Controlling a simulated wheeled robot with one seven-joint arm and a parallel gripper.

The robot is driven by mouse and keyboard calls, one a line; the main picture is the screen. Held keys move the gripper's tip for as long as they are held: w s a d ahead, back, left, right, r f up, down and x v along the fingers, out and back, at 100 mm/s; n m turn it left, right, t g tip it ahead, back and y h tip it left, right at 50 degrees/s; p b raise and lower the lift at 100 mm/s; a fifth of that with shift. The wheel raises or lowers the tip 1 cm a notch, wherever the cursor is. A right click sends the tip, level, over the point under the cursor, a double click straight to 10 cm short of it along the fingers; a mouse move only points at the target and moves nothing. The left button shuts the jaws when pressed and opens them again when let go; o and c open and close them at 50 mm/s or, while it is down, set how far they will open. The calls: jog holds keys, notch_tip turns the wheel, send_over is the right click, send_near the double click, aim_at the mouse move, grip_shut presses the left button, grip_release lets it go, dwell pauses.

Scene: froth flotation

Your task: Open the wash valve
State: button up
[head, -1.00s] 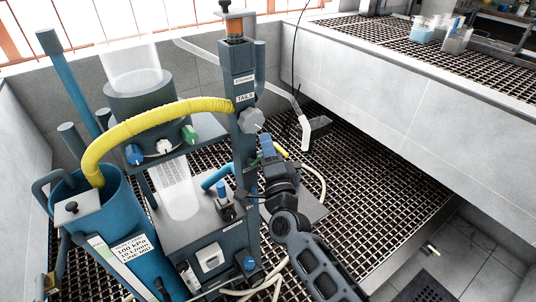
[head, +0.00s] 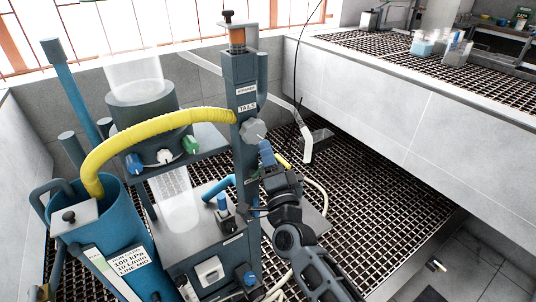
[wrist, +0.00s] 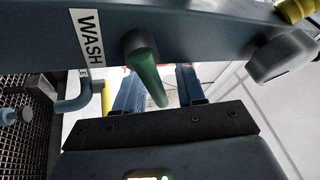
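The wash valve's green lever (wrist: 148,72) shows in the wrist view, on a dark blue-grey column beside a white label reading WASH (wrist: 88,38). It slants down and slightly right from its round pivot. My gripper (wrist: 160,92) is open, with one blue finger on each side of the lever's lower end in the picture. I cannot tell whether either finger touches it. In the head view my gripper (head: 266,153) is beside the column (head: 243,110), just below a grey knob (head: 252,130).
A yellow hose (head: 150,129) arches from the column to a blue tank (head: 110,205). Blue, white and green knobs (head: 163,156) sit on a panel at left. A grey knob (wrist: 283,57) is close at right in the wrist view. Open grating (head: 375,190) lies right of my arm.

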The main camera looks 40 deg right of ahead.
jog(key=b+v, duration=0.1)
jog(key=v, duration=0.6)
jog(key=shift+s, duration=0.3)
jog(key=shift+a+f, duration=0.1)
jog(key=shift+a, duration=0.05)
jog(key=shift+c, duration=0.3)
